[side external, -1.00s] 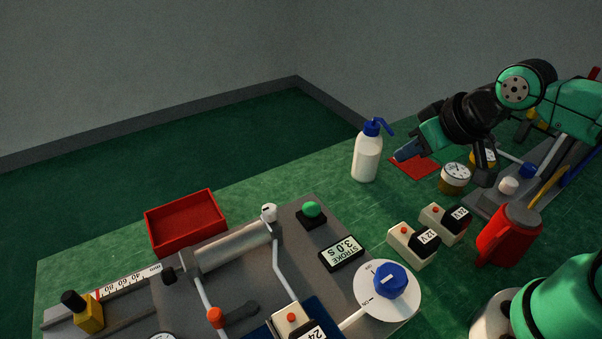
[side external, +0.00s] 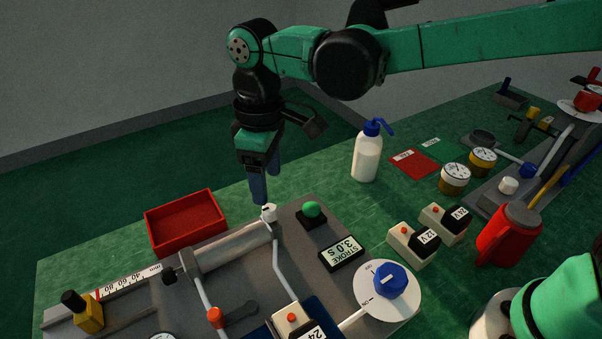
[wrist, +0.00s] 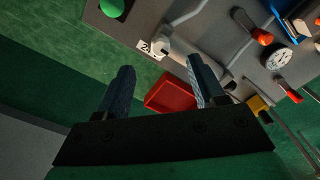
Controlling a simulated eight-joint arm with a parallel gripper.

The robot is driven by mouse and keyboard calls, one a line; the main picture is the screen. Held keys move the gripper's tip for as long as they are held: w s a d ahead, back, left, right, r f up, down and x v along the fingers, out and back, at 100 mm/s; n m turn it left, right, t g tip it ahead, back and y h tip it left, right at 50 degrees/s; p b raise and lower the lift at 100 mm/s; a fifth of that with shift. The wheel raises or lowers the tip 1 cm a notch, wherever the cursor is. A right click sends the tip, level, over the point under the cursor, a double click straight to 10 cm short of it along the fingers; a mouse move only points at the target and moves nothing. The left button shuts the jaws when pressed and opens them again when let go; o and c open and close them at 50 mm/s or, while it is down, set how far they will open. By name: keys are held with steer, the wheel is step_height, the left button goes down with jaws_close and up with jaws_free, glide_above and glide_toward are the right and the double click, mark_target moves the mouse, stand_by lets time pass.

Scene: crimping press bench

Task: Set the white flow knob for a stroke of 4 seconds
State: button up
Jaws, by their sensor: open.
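The stroke display (side external: 341,253) reads 3.0 s. My gripper (side external: 262,197) points down with its fingers just above and behind the white knob, apart from it as far as I can tell. In the wrist view my gripper (wrist: 162,68) has its two fingers spread with nothing between them.
A green button (side external: 312,209) stands right of the knob. A red tray (side external: 186,222) lies to the left. A blue dial (side external: 390,280) on a white disc is at the front right. A white bottle (side external: 367,158) stands behind. Another white knob (side external: 508,185) is on the right-hand unit.

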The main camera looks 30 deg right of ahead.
mark_target(269, 207)
steer(key=shift+f, duration=2.8)
jaws_close()
